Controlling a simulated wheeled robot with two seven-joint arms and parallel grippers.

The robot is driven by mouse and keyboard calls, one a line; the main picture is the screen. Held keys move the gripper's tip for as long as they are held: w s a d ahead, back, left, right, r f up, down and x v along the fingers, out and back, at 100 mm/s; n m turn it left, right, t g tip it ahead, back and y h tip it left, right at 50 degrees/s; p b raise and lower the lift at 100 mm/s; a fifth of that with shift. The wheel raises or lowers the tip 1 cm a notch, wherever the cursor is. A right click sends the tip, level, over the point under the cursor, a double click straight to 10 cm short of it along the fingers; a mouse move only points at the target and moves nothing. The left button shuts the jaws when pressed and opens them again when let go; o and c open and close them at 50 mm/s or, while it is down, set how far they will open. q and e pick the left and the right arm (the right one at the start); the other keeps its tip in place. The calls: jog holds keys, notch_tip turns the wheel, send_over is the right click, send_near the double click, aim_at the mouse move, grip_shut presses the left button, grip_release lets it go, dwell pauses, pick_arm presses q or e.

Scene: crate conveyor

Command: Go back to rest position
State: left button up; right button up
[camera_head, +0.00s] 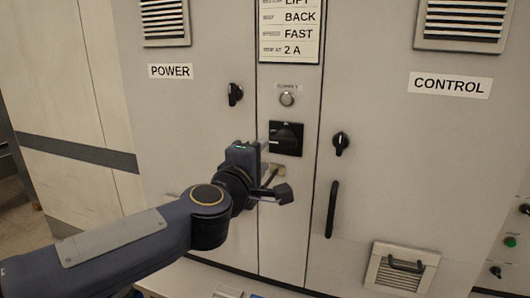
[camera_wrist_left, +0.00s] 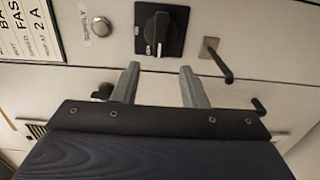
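My left gripper (camera_head: 262,147) is in front of the cabinet's middle panel in the head view, its fingers mostly hidden by my wrist. In the left wrist view both fingers (camera_wrist_left: 160,82) are apart with nothing between them. The black rotary switch (camera_head: 287,138) is on the panel close to the gripper. In the left wrist view the switch (camera_wrist_left: 162,30) lies beyond the fingertips, apart from them in the picture. My right gripper is in neither view.
A round button (camera_head: 287,99) sits above the switch. A small plate (camera_wrist_left: 209,56) with a black lever is beside the switch in the wrist view. Black knobs (camera_head: 235,94) (camera_head: 341,143) and a long handle (camera_head: 331,209) stick out from the doors. A vent with a handle (camera_head: 401,268) is lower right.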

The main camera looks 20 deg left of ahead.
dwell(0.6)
pick_arm(q)
jog(key=s+a+f+m+g+h, duration=0.1)
jog(key=s+f+m+g+h, duration=0.2)
jog(key=s+f+m+g, duration=0.9)
jog(key=s+f+m, duration=0.4)
jog(key=s+f, duration=1.1)
jog(key=shift+s+a+f, duration=0.25)
jog(key=shift+a+f, duration=0.15)
jog(key=shift+r, duration=0.1)
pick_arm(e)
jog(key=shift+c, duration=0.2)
